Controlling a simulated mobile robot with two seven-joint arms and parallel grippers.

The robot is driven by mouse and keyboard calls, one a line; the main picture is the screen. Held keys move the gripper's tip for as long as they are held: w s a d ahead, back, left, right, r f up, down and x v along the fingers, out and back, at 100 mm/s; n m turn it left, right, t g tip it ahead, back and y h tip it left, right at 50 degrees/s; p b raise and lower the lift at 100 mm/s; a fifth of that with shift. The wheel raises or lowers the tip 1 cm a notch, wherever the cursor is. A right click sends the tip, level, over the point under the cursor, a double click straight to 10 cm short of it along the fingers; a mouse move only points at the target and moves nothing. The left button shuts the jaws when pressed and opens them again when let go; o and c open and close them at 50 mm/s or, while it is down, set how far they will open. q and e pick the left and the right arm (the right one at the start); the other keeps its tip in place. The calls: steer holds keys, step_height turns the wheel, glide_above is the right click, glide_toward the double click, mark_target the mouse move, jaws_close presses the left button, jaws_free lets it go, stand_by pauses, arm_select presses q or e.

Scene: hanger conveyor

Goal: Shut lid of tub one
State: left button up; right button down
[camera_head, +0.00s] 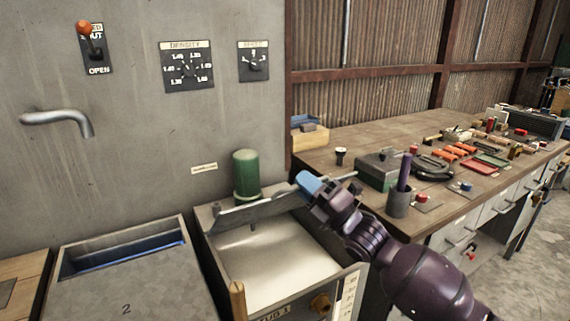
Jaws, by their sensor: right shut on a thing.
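Tub one (344,284) stands open at the bottom middle, with a pale, smooth surface inside. A thin grey raised edge (262,211), which looks like its lid seen nearly edge-on, runs along the back of the tub. My right gripper (320,194) is at the tub's back right corner, by the right end of this edge. It is shut on a blue handle-like piece (308,182). The jaws partly hide how this piece joins the edge. My left gripper is out of view.
Tub two's lid (125,295) is at the left, with a dark blue gap behind it. A green cylinder (246,175) stands behind tub one. A workbench (330,162) with tools is at the right. A tap (60,118) and dials are on the wall panel.

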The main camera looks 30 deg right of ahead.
arm_select(q)
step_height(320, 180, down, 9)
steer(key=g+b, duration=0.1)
steer(key=b, duration=0.9)
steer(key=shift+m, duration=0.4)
arm_select(e)
steer(key=s+f+n+y, duration=0.2)
steer(key=s+f, duration=0.3)
steer(key=f, duration=0.5)
steer(key=s+f+n+t+y, duration=0.1)
steer(key=s+f+n+y, duration=0.2)
steer(key=f, duration=0.7)
steer(key=shift+s+a+f+t+y, duration=0.25)
steer(key=shift+s+f+t+y, duration=0.1)
steer(key=shift+s, duration=0.75)
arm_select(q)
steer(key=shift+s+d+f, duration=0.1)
